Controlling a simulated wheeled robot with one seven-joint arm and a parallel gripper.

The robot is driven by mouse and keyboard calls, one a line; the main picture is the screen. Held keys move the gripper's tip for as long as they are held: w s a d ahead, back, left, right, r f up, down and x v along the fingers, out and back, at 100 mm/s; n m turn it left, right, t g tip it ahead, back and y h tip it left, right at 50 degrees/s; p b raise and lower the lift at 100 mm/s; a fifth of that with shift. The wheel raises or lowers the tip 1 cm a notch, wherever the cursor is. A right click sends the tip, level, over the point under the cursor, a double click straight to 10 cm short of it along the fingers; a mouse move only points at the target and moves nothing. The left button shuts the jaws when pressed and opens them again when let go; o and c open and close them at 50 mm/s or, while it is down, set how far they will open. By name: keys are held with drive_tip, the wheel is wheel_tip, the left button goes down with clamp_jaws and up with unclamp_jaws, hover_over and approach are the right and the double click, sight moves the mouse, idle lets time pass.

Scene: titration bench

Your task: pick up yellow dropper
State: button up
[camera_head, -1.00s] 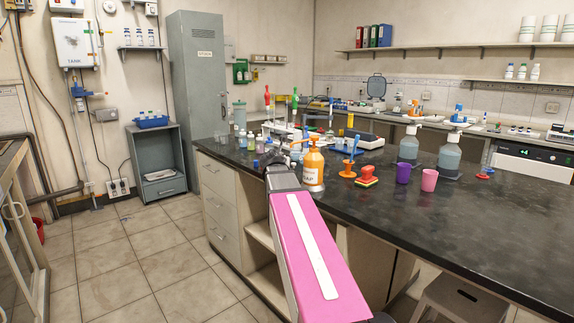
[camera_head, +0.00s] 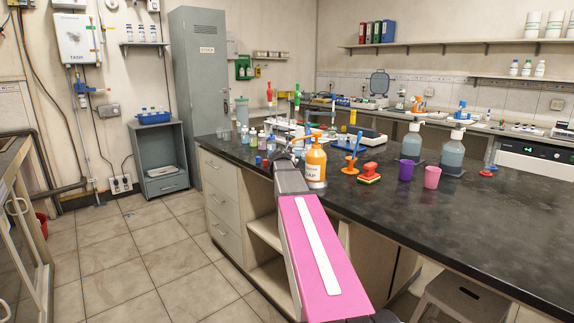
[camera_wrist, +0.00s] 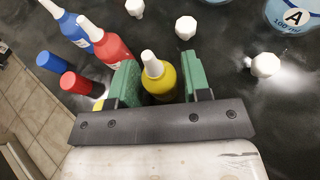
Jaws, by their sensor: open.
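The yellow dropper (camera_wrist: 159,80) is a small bottle with a white tip. In the wrist view it stands between the two green fingers of my gripper (camera_wrist: 161,82). The fingers are spread, with a narrow gap visible between the bottle and the right finger; whether the left finger touches it I cannot tell. A red dropper bottle (camera_wrist: 104,42) and a blue dropper bottle (camera_wrist: 77,27) stand just left of the left finger. In the head view my fingers are hidden and I cannot make out the yellow dropper.
Loose red (camera_wrist: 76,82) and blue (camera_wrist: 52,62) caps and several white caps lie around. Beaker A (camera_wrist: 290,15) is at the top right. In the head view an orange soap bottle (camera_head: 315,165) stands close to my arm, and the bench front at right is clear.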

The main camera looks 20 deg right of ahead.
drive_tip(key=shift+w, duration=0.1)
drive_tip(key=shift+c, duration=0.4)
drive_tip(key=shift+d, duration=0.1)
drive_tip(key=shift+c, duration=1.2)
